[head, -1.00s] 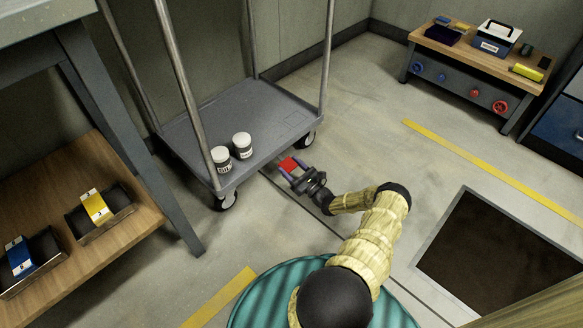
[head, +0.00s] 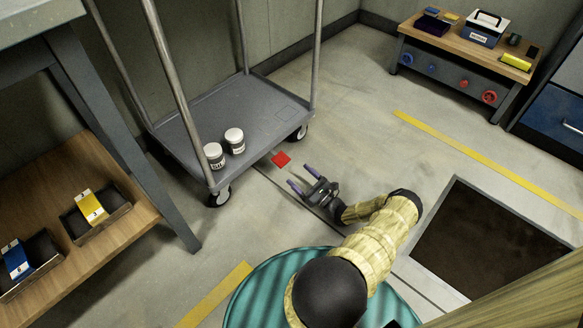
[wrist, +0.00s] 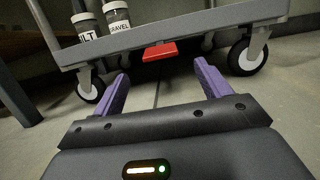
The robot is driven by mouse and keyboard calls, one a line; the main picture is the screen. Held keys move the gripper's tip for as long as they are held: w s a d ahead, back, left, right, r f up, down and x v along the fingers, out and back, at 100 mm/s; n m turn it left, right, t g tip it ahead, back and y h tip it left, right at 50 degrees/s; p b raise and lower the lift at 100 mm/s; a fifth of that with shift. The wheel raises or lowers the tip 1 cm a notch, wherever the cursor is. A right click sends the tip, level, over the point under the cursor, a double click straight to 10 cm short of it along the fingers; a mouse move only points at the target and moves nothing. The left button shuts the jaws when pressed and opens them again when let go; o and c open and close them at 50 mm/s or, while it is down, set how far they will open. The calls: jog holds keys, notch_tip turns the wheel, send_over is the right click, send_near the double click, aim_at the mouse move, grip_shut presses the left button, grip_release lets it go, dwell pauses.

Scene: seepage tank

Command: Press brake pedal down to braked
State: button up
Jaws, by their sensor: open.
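The red brake pedal (head: 281,159) sticks out from the near lower edge of the grey cart (head: 262,110). In the wrist view the pedal (wrist: 160,51) shows below the cart's front edge, ahead of my fingers and between them in the picture. My gripper (head: 301,175) is open and empty, with its two purple fingers pointing towards the pedal. A gap of floor shows between the fingertips and the pedal in the head view. The fingers (wrist: 163,78) also show in the wrist view. I cannot tell the pedal's exact tilt.
Two labelled jars (head: 235,141) stand on the cart's near left part. Cart wheels (wrist: 246,58) flank the pedal. A shelf (head: 120,215) with bins is at left, a bench (head: 465,60) at back right, and a dark floor pit (head: 480,240) at right.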

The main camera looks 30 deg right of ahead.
jog(key=shift+v, duration=1.55)
